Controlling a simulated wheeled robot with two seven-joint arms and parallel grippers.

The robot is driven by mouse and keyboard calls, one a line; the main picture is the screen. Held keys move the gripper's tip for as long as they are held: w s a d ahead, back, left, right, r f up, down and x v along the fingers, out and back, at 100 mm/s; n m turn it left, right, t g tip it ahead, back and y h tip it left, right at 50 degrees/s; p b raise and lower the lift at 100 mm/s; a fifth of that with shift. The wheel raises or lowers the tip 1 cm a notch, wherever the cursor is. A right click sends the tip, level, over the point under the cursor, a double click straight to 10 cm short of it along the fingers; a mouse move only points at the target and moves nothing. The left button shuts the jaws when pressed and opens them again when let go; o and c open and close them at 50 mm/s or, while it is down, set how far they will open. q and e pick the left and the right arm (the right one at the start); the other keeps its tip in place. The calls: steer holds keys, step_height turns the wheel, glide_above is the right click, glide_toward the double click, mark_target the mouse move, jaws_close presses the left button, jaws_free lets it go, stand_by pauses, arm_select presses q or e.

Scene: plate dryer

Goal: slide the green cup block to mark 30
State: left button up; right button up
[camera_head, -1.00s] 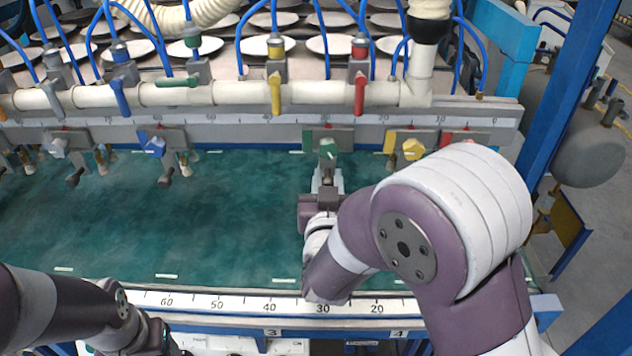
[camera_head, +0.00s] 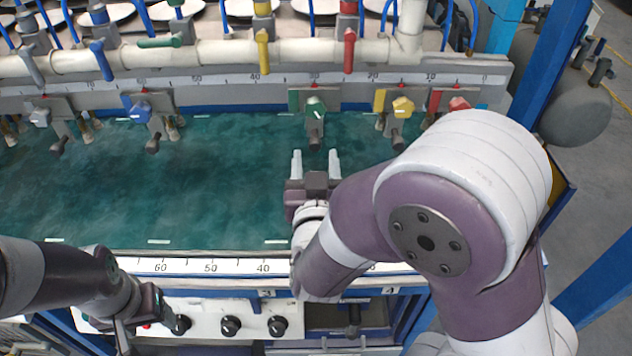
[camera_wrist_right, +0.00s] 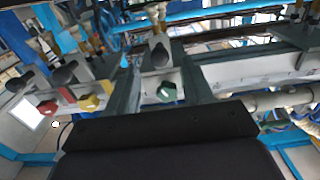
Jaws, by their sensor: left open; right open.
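The green cup block (camera_head: 315,108) hangs on the rail below the upper scale (camera_head: 225,80). It stands at about mark 30 on that scale, between the blue block on the left and the yellow block on the right. Its green knob also shows in the right wrist view (camera_wrist_right: 167,92). My right gripper (camera_head: 315,157) is open and empty over the green surface, just in front of the green block and apart from it. My left gripper (camera_head: 140,315) is by the front edge at lower left, away from the blocks.
A blue block (camera_head: 137,108) is on the rail to the left. A yellow block (camera_head: 402,107) and a red block (camera_head: 458,104) are to the right, close together. The green surface (camera_head: 190,195) is clear. A front scale (camera_head: 212,265) runs along the near edge.

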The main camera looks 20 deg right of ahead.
steer(key=v, duration=0.7)
